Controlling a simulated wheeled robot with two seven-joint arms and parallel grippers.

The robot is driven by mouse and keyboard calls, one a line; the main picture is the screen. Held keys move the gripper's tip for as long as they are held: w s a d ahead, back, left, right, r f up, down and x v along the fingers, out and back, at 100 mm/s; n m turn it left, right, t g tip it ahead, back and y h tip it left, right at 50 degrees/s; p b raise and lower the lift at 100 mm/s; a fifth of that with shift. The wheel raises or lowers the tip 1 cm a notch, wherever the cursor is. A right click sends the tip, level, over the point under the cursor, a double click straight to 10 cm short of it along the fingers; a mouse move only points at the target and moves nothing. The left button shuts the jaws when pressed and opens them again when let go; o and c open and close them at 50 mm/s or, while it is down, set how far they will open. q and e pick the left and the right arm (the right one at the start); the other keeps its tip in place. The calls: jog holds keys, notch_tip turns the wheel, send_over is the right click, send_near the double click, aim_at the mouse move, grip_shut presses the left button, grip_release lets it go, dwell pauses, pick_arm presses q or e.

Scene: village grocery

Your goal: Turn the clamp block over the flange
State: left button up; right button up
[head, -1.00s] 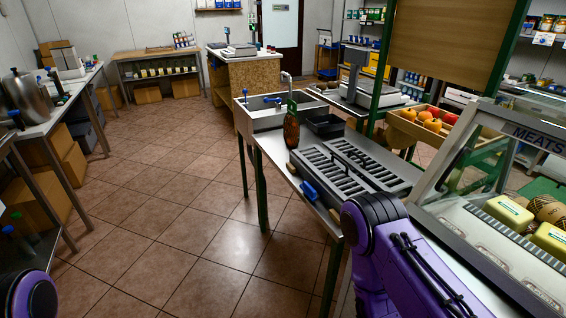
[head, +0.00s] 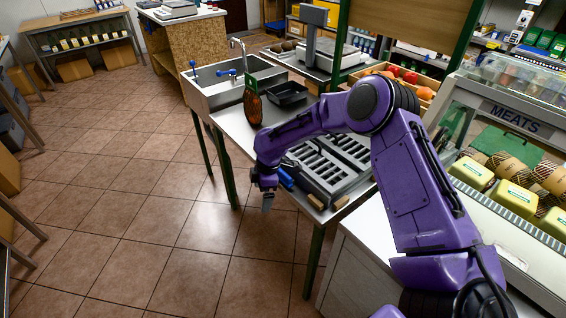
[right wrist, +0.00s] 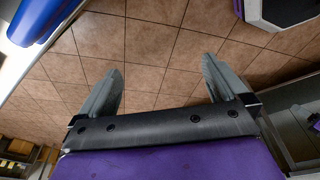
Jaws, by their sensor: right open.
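My right gripper (head: 267,203) hangs fingers down just off the front left edge of the metal table, over the floor. In the right wrist view its two fingers (right wrist: 160,85) are spread with nothing between them. A blue part (head: 286,178) sits at the table's front edge, close to the right of the gripper. A blue rounded part (right wrist: 36,20) shows at the top left of the right wrist view, outside the fingers. A dark grey slotted unit (head: 330,165) lies on the table, partly behind my right arm. I cannot make out which part is the clamp block or the flange.
A brown bottle (head: 252,104) and a black tray (head: 287,93) stand behind the slotted unit, near the sink (head: 222,85). A glass meat case (head: 510,105) stands at the right. The tiled floor (head: 130,190) at the left is clear.

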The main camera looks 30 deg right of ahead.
aim_at(284, 173)
jog(key=w+d+r+n+h, duration=0.2)
jog(key=w+d+r+n, duration=0.15)
jog(key=d+r, duration=0.75)
jog(key=shift+n+g, duration=0.3)
jog(key=shift+n, duration=0.25)
jog(key=f, duration=0.3)
jog(key=f+p, duration=0.1)
jog(key=f, duration=0.2)
jog(key=a+f+p, duration=0.1)
jog(key=f, duration=0.2)
jog(key=shift+s+a, duration=0.1)
jog(key=shift+s, duration=0.2)
pick_arm(q)
notch_tip(284, 173, up, 3)
jog(key=shift+f, duration=0.1)
pick_arm(e)
jog(key=shift+r, duration=0.1)
jog(key=c, duration=0.9)
